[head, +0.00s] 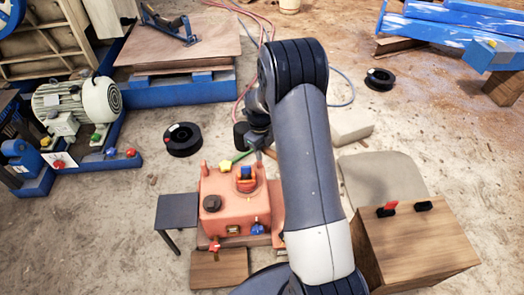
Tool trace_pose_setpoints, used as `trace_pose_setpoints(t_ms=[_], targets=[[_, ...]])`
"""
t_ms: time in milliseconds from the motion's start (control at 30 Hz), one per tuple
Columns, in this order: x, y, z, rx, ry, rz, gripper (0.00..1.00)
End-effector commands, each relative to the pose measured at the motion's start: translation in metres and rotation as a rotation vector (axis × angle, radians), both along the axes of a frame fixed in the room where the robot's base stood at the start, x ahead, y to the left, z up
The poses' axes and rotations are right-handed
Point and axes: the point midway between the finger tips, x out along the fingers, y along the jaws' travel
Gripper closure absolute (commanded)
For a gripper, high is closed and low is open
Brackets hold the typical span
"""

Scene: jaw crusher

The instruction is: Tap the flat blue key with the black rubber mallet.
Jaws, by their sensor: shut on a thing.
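The orange-red housing (226,213) stands on the floor left of my arm. My gripper (259,152) is just above and behind the housing's top, partly hidden by my arm. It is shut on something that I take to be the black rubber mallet. A dark block (241,135) beside the wrist may be its head, but I cannot make it out surely. The gripper appears apart from the blue piece.
A second blue piece (257,228) is on the housing's front. A small dark table (177,211) stands left; a wooden box (413,245) with red and black holders stands right. A black spool (183,139) lies on the floor.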

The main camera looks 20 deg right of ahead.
Motion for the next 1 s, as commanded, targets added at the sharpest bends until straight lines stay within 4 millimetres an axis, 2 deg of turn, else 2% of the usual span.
trace_pose_setpoints(t_ms=[600, 767, 1000], targets=[[0.0, 0.0, -0.055, 0.159, -0.238, -0.002, 1.0], [0.0, 0.0, -0.061, 0.187, -0.283, -0.001, 1.0], [0.001, 0.0, -0.058, 0.194, -0.295, 0.0, 1.0]])
